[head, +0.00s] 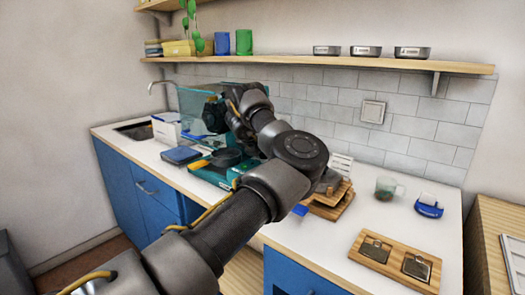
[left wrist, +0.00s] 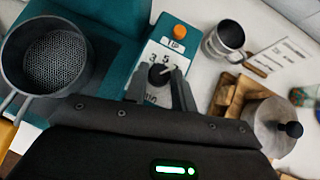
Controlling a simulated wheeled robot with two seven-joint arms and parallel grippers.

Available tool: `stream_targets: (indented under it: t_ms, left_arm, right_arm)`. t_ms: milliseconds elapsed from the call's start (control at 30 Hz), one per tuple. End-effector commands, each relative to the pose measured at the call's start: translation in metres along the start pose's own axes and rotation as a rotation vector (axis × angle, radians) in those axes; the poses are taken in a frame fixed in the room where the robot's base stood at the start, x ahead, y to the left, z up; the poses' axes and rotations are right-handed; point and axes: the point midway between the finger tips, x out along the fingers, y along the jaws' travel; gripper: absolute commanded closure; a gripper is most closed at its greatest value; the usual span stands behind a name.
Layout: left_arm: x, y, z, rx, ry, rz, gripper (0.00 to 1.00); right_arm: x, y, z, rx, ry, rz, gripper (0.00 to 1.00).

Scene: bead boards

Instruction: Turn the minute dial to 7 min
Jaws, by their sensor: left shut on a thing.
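The minute dial (left wrist: 160,73) is a small black knob with a white pointer mark, on a white numbered plate (left wrist: 150,90) on a teal machine. The pointer leans up and to the right in the left wrist view; the exact number it marks is too small to tell. My left gripper (left wrist: 160,82) is shut on the knob, with one finger on each side of it. The teal machine (head: 205,174) also shows in the head view, where my left arm hides the dial and fingertips. My right gripper is not in view.
An orange button (left wrist: 180,31) sits above the dial. A dark round basket with a mesh bottom (left wrist: 55,60) is at the left. A metal cup (left wrist: 224,38), wooden stand (left wrist: 232,92) and metal pot (left wrist: 268,125) stand at the right. A glass cup (head: 386,189) stands on the counter.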

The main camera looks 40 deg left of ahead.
Motion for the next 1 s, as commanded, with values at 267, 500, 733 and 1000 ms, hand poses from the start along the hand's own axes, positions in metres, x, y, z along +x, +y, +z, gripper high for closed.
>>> stream_targets:
  t_ms: [267, 500, 733, 1000]
  left_arm:
    - [0.0, 0.0, 0.0, 0.002, 0.001, -0.002, 0.97]
    - [0.0, 0.0, 0.0, 0.001, 0.001, -0.002, 0.54]
    - [0.0, 0.0, 0.0, 0.001, 0.001, -0.002, 0.52]
    - [-0.026, -0.001, 0.004, -0.005, -0.007, -0.003, 0.52]
  right_arm:
    - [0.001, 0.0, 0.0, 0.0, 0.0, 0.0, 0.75]
    - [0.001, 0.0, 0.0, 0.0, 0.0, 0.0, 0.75]
    - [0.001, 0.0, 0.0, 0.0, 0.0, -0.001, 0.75]
    - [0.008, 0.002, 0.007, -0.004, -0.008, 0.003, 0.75]
